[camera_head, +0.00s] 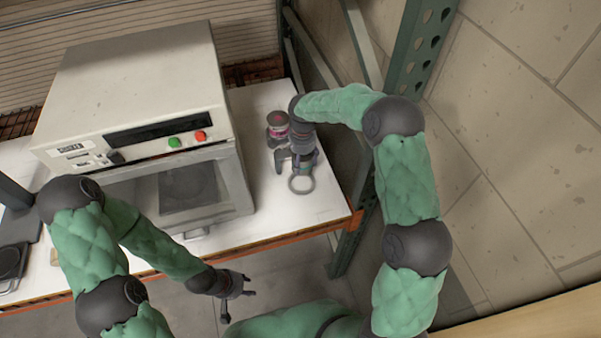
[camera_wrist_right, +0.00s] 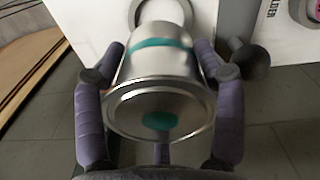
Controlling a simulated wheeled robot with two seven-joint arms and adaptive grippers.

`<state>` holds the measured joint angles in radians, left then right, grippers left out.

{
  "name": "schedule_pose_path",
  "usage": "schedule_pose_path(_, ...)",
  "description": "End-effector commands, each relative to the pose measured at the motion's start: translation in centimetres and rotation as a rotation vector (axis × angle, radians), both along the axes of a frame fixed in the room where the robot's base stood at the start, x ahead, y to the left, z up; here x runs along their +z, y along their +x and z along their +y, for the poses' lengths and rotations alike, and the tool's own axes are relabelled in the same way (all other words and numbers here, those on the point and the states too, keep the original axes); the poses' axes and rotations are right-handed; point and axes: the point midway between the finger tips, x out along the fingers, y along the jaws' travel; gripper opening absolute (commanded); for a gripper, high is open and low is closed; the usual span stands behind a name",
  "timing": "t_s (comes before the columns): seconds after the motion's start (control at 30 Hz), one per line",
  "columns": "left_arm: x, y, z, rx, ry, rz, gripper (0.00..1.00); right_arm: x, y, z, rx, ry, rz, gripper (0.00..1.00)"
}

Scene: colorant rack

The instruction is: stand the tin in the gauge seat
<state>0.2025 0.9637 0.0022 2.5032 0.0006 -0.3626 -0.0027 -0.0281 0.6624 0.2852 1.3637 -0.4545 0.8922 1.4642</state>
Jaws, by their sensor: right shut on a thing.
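My right gripper (camera_head: 297,161) is shut on a silver tin with a teal band, over the right end of the white tabletop. In the right wrist view the tin (camera_wrist_right: 158,80) sits between the purple fingers of the right gripper (camera_wrist_right: 162,62), its round metal end facing the camera. A pale grey ring (camera_head: 301,184), which looks like the gauge seat, is just in front of the gripper. In the wrist view the ring (camera_wrist_right: 136,14) is partly hidden behind the tin; I cannot tell whether they touch. My left gripper (camera_head: 235,287) is open and empty, in front of the table edge.
Another tin (camera_head: 278,124), with a pink label, stands behind the right gripper. A large white oven-like machine (camera_head: 150,110) fills the table to the left. A green rack upright (camera_head: 410,50) stands to the right. The tabletop front right corner (camera_head: 325,205) is clear.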

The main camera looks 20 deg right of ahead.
Motion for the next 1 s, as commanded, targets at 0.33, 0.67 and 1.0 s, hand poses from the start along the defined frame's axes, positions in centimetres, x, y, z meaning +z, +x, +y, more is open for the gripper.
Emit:
schedule_pose_path(0.33,0.4,-0.1,0.0,0.000,0.000,0.001,0.40,-4.6,0.1,0.0,-0.011,0.000,0.002,0.21)
schedule_pose_path(0.67,0.6,0.0,0.0,0.000,0.000,0.001,0.40,-6.6,0.1,0.0,-0.010,0.000,0.000,0.21)
schedule_pose_path(1.0,0.8,0.0,0.0,0.000,0.000,0.000,0.40,-9.9,0.1,0.0,-0.009,0.000,0.001,0.21)
